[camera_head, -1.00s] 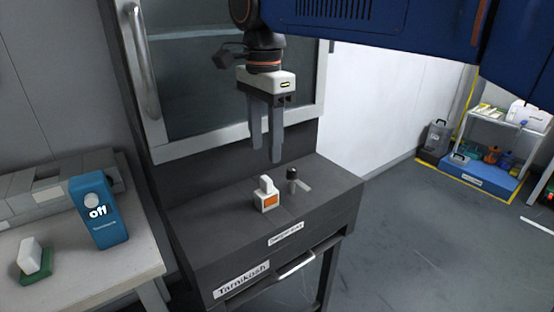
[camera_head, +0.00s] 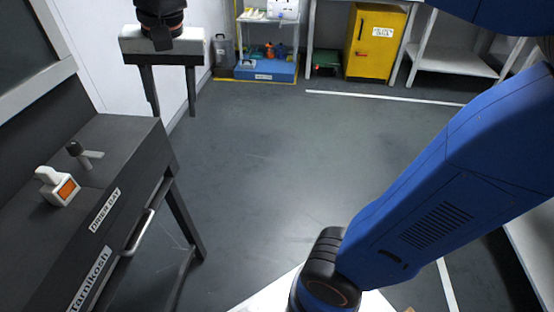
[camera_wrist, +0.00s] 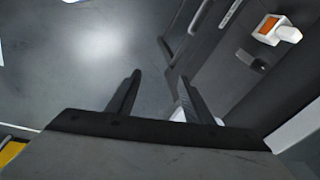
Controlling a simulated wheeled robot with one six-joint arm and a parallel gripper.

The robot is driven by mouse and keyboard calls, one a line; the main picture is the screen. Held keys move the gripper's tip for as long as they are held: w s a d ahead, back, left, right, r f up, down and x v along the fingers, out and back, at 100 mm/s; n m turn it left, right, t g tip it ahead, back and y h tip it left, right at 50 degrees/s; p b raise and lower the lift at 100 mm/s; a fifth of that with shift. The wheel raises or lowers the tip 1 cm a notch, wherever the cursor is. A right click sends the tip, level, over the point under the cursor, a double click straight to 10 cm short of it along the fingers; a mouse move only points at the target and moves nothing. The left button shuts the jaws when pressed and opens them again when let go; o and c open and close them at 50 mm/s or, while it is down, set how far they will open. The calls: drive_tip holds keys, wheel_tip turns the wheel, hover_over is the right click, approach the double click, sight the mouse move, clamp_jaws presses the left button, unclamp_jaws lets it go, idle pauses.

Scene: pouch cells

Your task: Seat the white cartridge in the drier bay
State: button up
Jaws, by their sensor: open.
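A white cartridge-like block with an orange face (camera_head: 58,187) stands upright on the dark top of the unit labelled DRIER BAY (camera_head: 120,135), at the left of the head view. I cannot tell whether it sits in a recess. It also shows at the upper right of the wrist view (camera_wrist: 276,28). My gripper (camera_head: 172,106) is open and empty, pointing down, to the right of the block and apart from it. In the wrist view the two fingers (camera_wrist: 160,76) are spread with nothing between them.
A small black post with a grey lever (camera_head: 84,156) stands beside the block. A handle bar (camera_head: 140,230) runs along the unit's front. A yellow cabinet (camera_head: 374,40) and shelves stand at the back. The middle floor (camera_head: 260,160) is clear.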

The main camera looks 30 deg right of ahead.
drive_tip(key=s+d+f+n+t, duration=0.1)
drive_tip(key=s+d+f+n, duration=0.1)
drive_tip(key=s+d+f, duration=0.4)
drive_tip(key=s+d+f+n+t+h, duration=0.1)
drive_tip(key=s+d+f+n, duration=0.1)
drive_tip(key=s+d+f, duration=0.5)
drive_tip(key=d+f, duration=0.2)
drive_tip(key=d, duration=0.3)
drive_tip(key=shift+d+f+t, duration=0.3)
drive_tip(key=shift+d+t, duration=0.05)
drive_tip(key=shift+t, duration=0.05)
drive_tip(key=shift+c, duration=0.4)
